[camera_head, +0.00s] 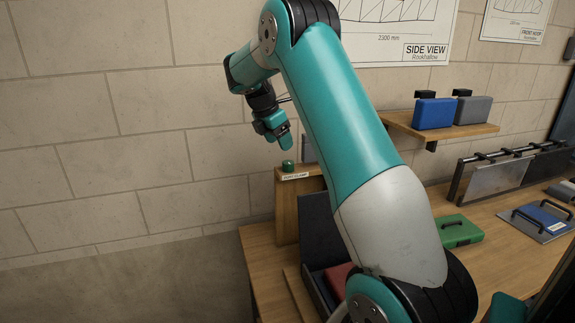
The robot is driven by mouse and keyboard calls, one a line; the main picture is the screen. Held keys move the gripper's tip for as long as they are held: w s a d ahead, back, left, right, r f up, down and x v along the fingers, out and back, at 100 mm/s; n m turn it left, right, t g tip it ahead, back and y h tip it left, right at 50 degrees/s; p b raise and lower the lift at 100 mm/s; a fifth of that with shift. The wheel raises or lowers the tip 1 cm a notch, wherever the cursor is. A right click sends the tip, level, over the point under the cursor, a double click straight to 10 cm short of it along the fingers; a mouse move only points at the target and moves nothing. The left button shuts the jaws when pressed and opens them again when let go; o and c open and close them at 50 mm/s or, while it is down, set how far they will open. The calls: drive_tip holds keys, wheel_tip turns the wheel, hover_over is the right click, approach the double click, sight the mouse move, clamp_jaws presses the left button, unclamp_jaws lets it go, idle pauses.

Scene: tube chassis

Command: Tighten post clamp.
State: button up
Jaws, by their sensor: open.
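A small green knob (288,166) sits on top of a wooden post (287,215) at the left end of the bench. A white label (295,176) on the post's top front edge seems to read "POST CLAMP", but the print is small. My gripper (285,146) hangs fingers down just above the knob, with a small gap between them. It is open, and nothing shows between its fingers. My teal and grey arm crosses the middle of the view and hides part of the bench behind it.
A dark open box (318,245) with a red item (340,276) stands right of the post. A green case (458,232) lies on the bench (490,262). A wall shelf (455,131) holds a blue case (434,113) and a grey case (472,110). Bare wall lies left.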

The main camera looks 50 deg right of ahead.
sight(288, 162)
drive_tip(key=p+x, duration=0.1)
drive_tip(key=x, duration=0.7)
drive_tip(key=shift+d+f, duration=0.15)
drive_tip(key=shift+f, duration=0.1)
drive_tip(key=shift+r, duration=0.1)
drive_tip(key=c, duration=0.9)
